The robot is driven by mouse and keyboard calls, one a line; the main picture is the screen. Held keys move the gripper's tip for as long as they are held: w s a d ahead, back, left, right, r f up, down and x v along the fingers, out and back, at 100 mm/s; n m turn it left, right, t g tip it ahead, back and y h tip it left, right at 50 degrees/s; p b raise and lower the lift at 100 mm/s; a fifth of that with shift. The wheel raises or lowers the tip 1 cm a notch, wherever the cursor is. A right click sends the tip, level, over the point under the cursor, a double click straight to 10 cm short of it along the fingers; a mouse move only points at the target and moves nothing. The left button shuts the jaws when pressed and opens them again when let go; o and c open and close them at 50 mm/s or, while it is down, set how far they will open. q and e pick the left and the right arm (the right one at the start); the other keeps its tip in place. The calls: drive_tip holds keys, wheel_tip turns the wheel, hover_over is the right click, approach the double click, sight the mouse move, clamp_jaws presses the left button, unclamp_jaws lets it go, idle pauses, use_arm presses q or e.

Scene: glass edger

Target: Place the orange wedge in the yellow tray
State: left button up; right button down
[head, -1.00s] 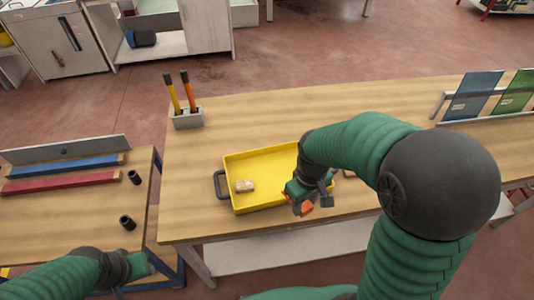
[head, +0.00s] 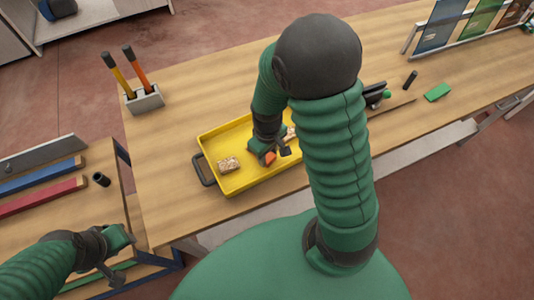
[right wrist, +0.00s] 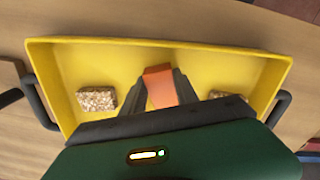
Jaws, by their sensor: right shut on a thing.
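The orange wedge (right wrist: 160,87) is between the fingers of my right gripper (right wrist: 165,90), which is shut on it. In the head view the wedge (head: 269,157) shows as a small orange patch at the right gripper (head: 271,156). The gripper is over the yellow tray (head: 226,136), inside its outline; whether the wedge touches the tray floor I cannot tell. The tray rim also shows in the right wrist view (right wrist: 150,43). My left gripper (head: 118,257) is at the lower left, away from the tray, its fingers seeming apart.
Two speckled tan blocks lie in the tray, one at the left (head: 229,165) and one at the right (head: 291,133). A holder (head: 145,100) with two upright tools stands behind the tray. A green block (head: 438,92) lies further right. Bare wood surrounds the tray's front.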

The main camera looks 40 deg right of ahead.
drive_tip(key=shift+d, duration=0.15)
drive_tip(key=shift+s+d, duration=0.25)
drive_tip(key=shift+d, duration=0.1)
drive_tip(key=c, duration=1.3)
unclamp_jaws()
drive_tip(key=shift+s+d, duration=0.1)
drive_tip(key=shift+o, duration=1)
drive_tip(key=shift+f, duration=0.1)
drive_tip(key=shift+o, duration=0.8)
drive_tip(key=shift+w+a, duration=0.25)
drive_tip(key=shift+a, duration=0.1)
wheel_tip(320, 180, up, 12)
drive_tip(key=p, duration=0.2)
use_arm(q)
drive_tip(key=shift+s+d+r, duration=0.15)
drive_tip(key=shift+r, duration=0.4)
drive_tip(key=shift+s+d+r, duration=0.15)
drive_tip(key=shift+r, duration=0.4)
use_arm(e)
drive_tip(key=s+a+f+m+t, duration=0.1)
drive_tip(key=a+t, duration=0.1)
drive_tip(key=a, duration=0.3)
drive_tip(key=shift+s+a+f+m+t, duration=0.3)
drive_tip(key=shift+s+a+m+t, duration=0.05)
drive_tip(key=shift+s+m+t, duration=0.05)
